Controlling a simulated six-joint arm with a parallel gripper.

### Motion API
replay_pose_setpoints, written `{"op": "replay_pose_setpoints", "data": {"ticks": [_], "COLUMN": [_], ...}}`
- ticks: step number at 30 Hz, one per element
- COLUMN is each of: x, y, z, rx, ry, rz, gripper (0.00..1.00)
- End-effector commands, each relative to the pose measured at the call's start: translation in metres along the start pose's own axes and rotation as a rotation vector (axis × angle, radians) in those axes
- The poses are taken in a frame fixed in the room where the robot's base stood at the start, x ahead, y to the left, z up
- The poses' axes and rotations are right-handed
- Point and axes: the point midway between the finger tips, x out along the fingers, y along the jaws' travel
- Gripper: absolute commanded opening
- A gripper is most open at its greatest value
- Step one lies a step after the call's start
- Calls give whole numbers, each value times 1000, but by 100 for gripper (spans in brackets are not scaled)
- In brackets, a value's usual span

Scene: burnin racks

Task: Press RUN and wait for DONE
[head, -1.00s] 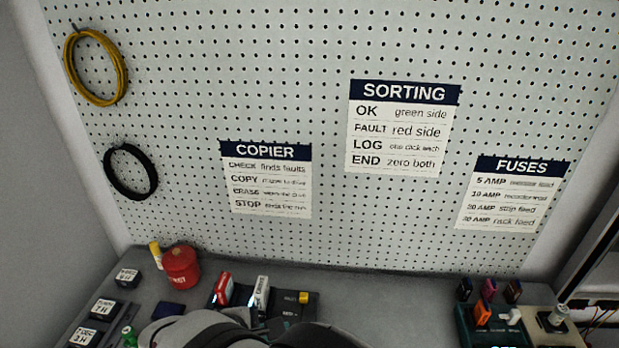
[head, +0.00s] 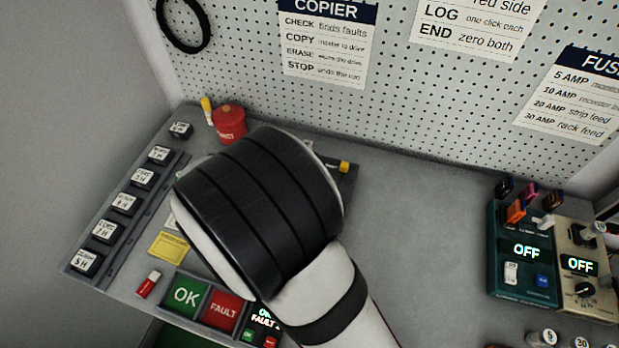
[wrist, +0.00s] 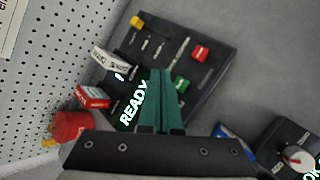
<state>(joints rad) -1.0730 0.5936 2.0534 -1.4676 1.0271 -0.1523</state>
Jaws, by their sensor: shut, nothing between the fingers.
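The dark copier panel (wrist: 210,35) fills the middle of the wrist view. Its lit display reads READY (wrist: 133,105). A green button (wrist: 182,84) and a red button (wrist: 200,52) sit on it; their labels are too small to read. A white drive (wrist: 110,62) and a red drive (wrist: 92,97) stand at its left side. My gripper (wrist: 161,72) has its green fingers shut and empty over the panel, tips close to the green button; contact cannot be told. In the head view my arm hides most of the panel (head: 350,178) and my gripper.
A red canister (head: 230,123) stands by the pegboard. Labelled black blocks (head: 123,203) line the left. OK (head: 187,297) and FAULT (head: 222,312) buttons are at the front. Two devices at right show OFF (head: 526,251).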

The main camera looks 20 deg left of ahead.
Motion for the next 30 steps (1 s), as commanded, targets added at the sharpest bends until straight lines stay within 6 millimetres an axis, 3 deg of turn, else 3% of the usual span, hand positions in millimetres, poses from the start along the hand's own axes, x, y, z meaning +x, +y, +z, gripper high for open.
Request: {"op": "replay_pose_setpoints", "data": {"ticks": [10, 30], "x": [25, 26], "y": [-18, -19], "z": [-18, -19], "rx": [0, 1], "ry": [-1, 0], "rz": [-1, 0], "gripper": [0, 0]}}
